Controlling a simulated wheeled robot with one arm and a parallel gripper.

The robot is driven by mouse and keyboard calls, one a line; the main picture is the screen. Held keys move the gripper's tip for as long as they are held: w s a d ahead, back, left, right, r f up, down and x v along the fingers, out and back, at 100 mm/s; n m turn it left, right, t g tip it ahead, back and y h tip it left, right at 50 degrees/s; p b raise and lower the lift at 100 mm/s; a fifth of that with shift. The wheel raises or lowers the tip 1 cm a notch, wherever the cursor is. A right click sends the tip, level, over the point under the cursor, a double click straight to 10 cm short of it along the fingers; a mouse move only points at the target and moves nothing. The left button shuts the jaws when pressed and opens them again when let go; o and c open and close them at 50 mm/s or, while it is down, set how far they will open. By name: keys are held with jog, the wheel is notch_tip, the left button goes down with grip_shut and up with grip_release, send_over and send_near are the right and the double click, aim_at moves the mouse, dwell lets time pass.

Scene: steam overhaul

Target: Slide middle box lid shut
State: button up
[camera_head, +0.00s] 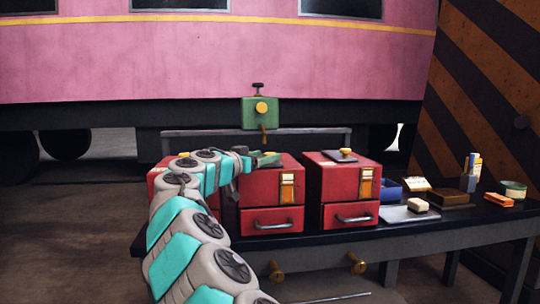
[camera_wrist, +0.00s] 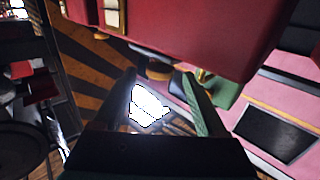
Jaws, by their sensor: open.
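The middle red box (camera_head: 272,190) stands on the dark bench, with a drawer and a yellow-orange label plate on its front. My gripper (camera_head: 262,158) is at the top of this box, at its left side, and covers part of the lid area. How far the lid is open cannot be made out. In the wrist view, the scene is tilted and a red box (camera_wrist: 190,30) fills the top. My gripper (camera_wrist: 158,76) is open there, its two fingers apart, with a round brass knob (camera_wrist: 159,70) showing between or beyond the tips.
A similar red box (camera_head: 343,195) stands to the right, with a knob on top. Another red box (camera_head: 158,178) at the left is mostly behind my arm. A green tank (camera_head: 261,112) is behind the boxes.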

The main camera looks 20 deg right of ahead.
aim_at(270, 153)
jog(key=shift+x, duration=1.65)
grip_shut()
